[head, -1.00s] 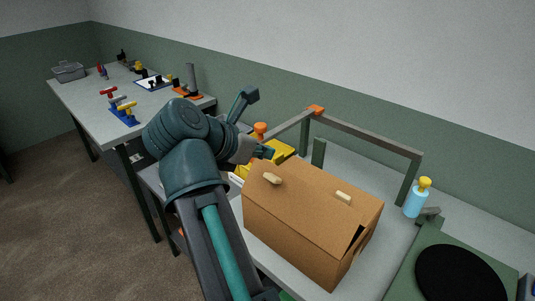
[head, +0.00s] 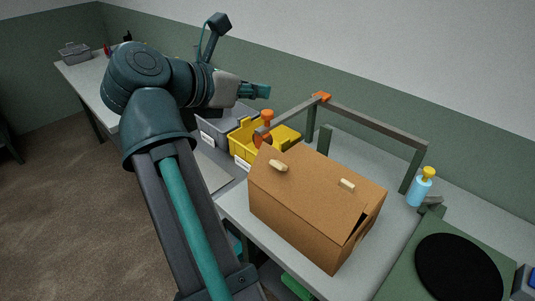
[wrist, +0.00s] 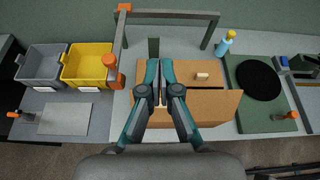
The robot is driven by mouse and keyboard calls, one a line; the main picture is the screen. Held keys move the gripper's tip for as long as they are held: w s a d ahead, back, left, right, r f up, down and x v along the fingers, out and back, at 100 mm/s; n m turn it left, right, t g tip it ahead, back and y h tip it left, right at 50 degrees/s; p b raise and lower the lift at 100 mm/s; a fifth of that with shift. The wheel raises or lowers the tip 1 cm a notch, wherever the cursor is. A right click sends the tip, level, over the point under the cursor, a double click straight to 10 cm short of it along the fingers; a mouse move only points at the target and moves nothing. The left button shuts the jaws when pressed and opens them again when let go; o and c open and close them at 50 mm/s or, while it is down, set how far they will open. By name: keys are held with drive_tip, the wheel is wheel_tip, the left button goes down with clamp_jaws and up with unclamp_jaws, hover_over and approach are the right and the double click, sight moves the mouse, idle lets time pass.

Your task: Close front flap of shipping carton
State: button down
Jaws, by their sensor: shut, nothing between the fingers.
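The brown shipping carton (head: 310,220) stands on the grey table in the head view, with two pale wooden tabs (head: 278,165) (head: 346,185) on its upper flaps. A dark triangular gap shows at its right end, so a flap there looks not flat. In the wrist view the carton (wrist: 215,105) lies below my gripper, its nearer panel spreading wider than the rear flap (wrist: 190,68). My gripper (head: 268,91) is shut and empty, raised above and left of the carton in the head view. In the wrist view its fingers (wrist: 159,65) hide the carton's middle and most of the nearer tab.
A grey frame (head: 375,120) with an orange clip stands behind the carton. A yellow bin (head: 243,143) and a grey bin (wrist: 40,66) are at left. A blue bottle (head: 420,188) and a green board with a black disc (head: 455,268) are at right.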

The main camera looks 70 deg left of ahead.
drive_tip(key=s+a+r+n+t+y+p, duration=0.1)
drive_tip(key=s+a+r+n+y+p, duration=0.1)
drive_tip(key=s+r+n+y, duration=0.55)
drive_tip(key=s+a+r+n+t+y+p, duration=0.15)
drive_tip(key=s+r+n+y, duration=0.25)
drive_tip(key=r+n+y, duration=0.6)
drive_tip(key=s+a+f+n+g+h+p, duration=0.1)
drive_tip(key=s+f+n+g, duration=0.1)
drive_tip(key=s+n+g, duration=1)
drive_tip(key=s+a+f+n+g+h+p, duration=0.1)
drive_tip(key=s+a+f+n+g+h, duration=0.15)
drive_tip(key=s+n+g, duration=0.95)
drive_tip(key=n+t+h, duration=1.2)
drive_tip(key=t+h, duration=0.3)
drive_tip(key=t, duration=0.4)
approach(275, 166)
drive_tip(key=p+x, duration=0.5)
drive_tip(key=shift+w+a+f, duration=0.1)
drive_tip(key=shift+w+a, duration=0.05)
drive_tip(key=shift+x, duration=0.9)
